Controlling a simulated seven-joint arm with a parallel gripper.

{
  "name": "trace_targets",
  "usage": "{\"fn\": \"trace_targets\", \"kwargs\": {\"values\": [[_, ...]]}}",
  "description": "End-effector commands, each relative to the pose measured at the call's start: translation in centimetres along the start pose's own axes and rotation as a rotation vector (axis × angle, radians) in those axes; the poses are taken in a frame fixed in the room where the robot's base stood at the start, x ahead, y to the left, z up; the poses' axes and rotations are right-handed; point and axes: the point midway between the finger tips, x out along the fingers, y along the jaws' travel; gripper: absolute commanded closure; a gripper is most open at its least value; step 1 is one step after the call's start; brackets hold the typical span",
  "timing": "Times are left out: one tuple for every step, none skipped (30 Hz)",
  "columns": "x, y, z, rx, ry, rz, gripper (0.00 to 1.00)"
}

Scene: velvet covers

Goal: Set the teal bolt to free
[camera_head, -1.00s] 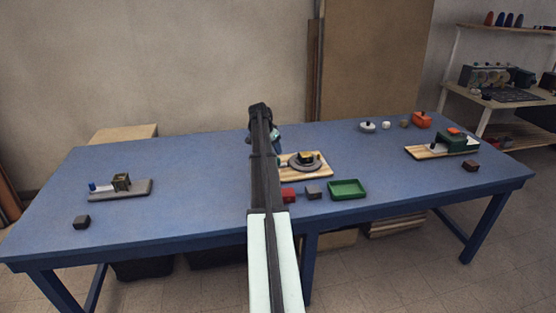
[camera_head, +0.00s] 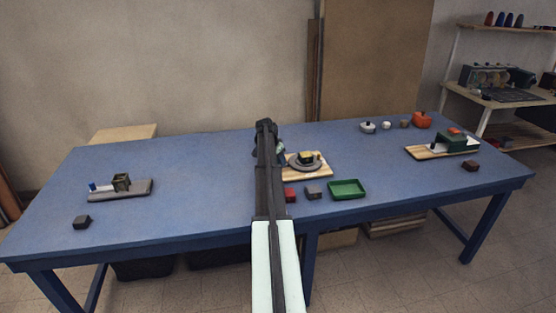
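My arm reaches up the middle of the table, and my gripper (camera_head: 277,142) is at its far end, mostly hidden behind my own dark arm link. Its fingers cannot be made out. On the right, a wooden board (camera_head: 422,153) carries a dark green housing (camera_head: 458,143) with a pale bar and an orange piece (camera_head: 454,131). On the left, a grey base (camera_head: 135,191) carries a dark bracket (camera_head: 121,182) and a blue-ended white bar (camera_head: 97,187). I cannot tell which part is the teal bolt. My gripper is well apart from both mechanisms.
A wooden board with a grey disc (camera_head: 301,166) and a yellow-topped block lies just right of my arm. A red block (camera_head: 290,195), grey block (camera_head: 313,192) and green tray (camera_head: 347,189) are nearer. Several small items stand at back right. The left-middle table is clear.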

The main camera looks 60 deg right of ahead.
Motion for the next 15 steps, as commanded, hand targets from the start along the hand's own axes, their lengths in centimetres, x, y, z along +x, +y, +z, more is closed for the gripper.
{"fn": "trace_targets", "kwargs": {"values": [[-0.01, 0.01, 0.00, 0.000, 0.000, 0.000, 0.57], [-0.01, 0.01, 0.00, 0.000, 0.000, 0.000, 0.60], [-0.02, 0.01, 0.00, 0.000, 0.000, 0.000, 0.64], [-0.02, 0.01, 0.00, 0.000, 0.000, 0.000, 0.67], [-0.02, 0.01, 0.00, 0.000, 0.000, 0.000, 0.69], [-0.02, 0.01, 0.00, 0.000, 0.000, 0.000, 0.73], [-0.02, 0.01, 0.00, 0.000, 0.000, 0.000, 0.76], [-0.03, 0.01, 0.00, 0.000, 0.000, 0.000, 0.79], [-0.03, 0.01, 0.00, 0.000, 0.000, 0.000, 0.83], [-0.03, 0.01, 0.00, 0.000, 0.000, 0.000, 0.86], [-0.03, 0.00, 0.00, 0.000, 0.000, 0.000, 0.89], [-0.03, 0.00, -0.01, 0.000, 0.000, 0.000, 0.92], [-0.03, 0.00, -0.01, 0.000, 0.000, 0.000, 0.95], [-0.03, 0.00, -0.01, 0.000, 0.000, 0.000, 0.98], [-0.03, 0.00, -0.01, 0.000, 0.000, 0.000, 1.00]]}}
